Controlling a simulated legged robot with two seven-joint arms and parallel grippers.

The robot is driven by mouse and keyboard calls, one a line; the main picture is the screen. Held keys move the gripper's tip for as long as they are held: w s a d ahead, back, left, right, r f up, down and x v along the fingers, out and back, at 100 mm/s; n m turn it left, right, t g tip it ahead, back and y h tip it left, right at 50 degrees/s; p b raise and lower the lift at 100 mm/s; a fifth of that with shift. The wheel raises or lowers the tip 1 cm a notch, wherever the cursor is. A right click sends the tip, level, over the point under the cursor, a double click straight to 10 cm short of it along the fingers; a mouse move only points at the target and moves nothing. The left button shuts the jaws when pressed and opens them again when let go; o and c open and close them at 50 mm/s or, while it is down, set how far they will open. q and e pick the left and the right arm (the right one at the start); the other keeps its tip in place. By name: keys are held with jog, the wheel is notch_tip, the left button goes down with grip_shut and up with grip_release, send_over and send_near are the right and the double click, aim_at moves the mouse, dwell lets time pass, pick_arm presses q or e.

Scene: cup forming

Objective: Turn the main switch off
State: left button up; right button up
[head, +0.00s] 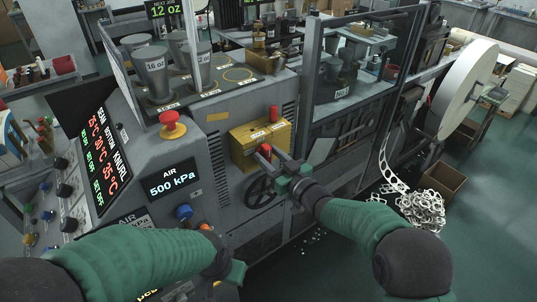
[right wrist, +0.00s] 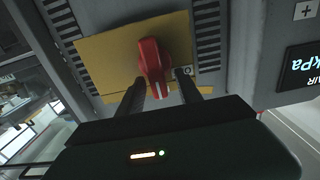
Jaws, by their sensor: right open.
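A yellow switch box (head: 246,148) is on the front of the grey machine. A red rotary handle (head: 264,151) is on its front face, and a second red piece (head: 273,113) stands up at its top. My right gripper (head: 276,164) is at the front handle. In the right wrist view the red handle (right wrist: 152,62) sits between the two open dark fingers (right wrist: 162,88), in front of the yellow plate (right wrist: 103,62); contact cannot be told. A small "O" mark shows beside the handle. My left gripper (head: 234,272) is low at the machine front; its jaws are unclear.
A red mushroom button (head: 172,126), a dark handwheel (head: 261,190) and a 500 kPa air display (head: 171,185) are near the switch box. Cups (head: 155,75) stand on the machine top. A paper roll (head: 466,88) and a scrap pile (head: 424,207) are at right.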

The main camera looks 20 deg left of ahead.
jog(key=shift+w+a, duration=0.15)
jog(key=shift+d, duration=0.35)
jog(key=shift+c, duration=0.8)
jog(key=shift+r, duration=0.1)
grip_shut()
